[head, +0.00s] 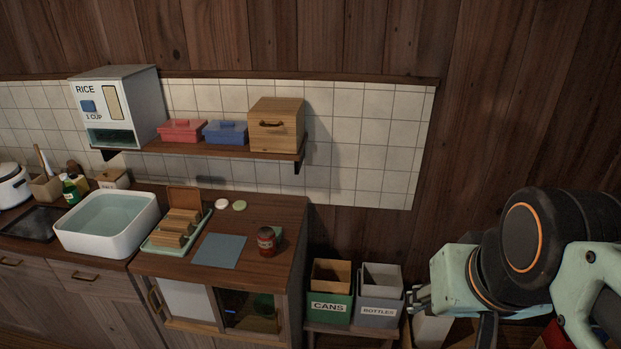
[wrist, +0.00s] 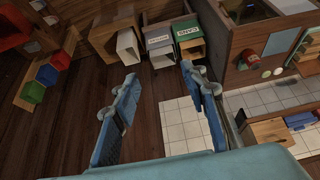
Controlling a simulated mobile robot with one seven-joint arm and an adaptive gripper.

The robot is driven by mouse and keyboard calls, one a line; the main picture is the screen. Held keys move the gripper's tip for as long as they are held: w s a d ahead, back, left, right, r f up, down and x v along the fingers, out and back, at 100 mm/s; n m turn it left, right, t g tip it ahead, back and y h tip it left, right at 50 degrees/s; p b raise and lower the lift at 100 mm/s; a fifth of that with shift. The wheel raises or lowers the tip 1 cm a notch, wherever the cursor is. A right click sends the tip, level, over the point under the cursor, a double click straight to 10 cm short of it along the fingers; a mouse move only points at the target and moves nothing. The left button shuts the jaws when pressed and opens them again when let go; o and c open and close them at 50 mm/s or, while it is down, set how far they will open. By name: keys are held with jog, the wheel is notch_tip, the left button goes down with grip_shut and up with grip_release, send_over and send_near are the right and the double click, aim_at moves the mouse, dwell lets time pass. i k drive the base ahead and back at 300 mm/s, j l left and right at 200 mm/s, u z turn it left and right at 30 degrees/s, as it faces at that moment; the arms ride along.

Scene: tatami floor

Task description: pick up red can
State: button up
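The red can (head: 267,242) stands upright on the right part of the wooden counter (head: 285,212), just right of a blue-grey mat (head: 220,250). It has a dark top and a label. In the wrist view the can (wrist: 252,58) is small, at the upper right, outside the space between my fingers. My gripper (head: 416,298) is well to the right of the counter in the head view, apart from the can. In the wrist view my gripper (wrist: 158,75) has its two blue fingers spread wide with nothing between them. It is open and empty.
A green CANS bin (head: 330,308) and a grey BOTTLES bin (head: 378,311) stand right of the counter. A rack of wooden pieces (head: 158,244) and a white basin (head: 85,240) are left of the mat. A shelf (head: 215,151) with boxes hangs above the counter.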

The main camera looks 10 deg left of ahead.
aim_at(266, 235)
jog(key=u, duration=1.75)
jog(key=z, duration=0.8)
jog(key=i+j+z, duration=0.1)
jog(key=i+j, duration=0.15)
jog(key=i, duration=0.2)
jog(key=i+j+z, duration=0.1)
jog(key=i+j, duration=0.2)
jog(key=i, duration=0.2)
jog(key=i+z, duration=0.15)
jog(key=k, duration=0.05)
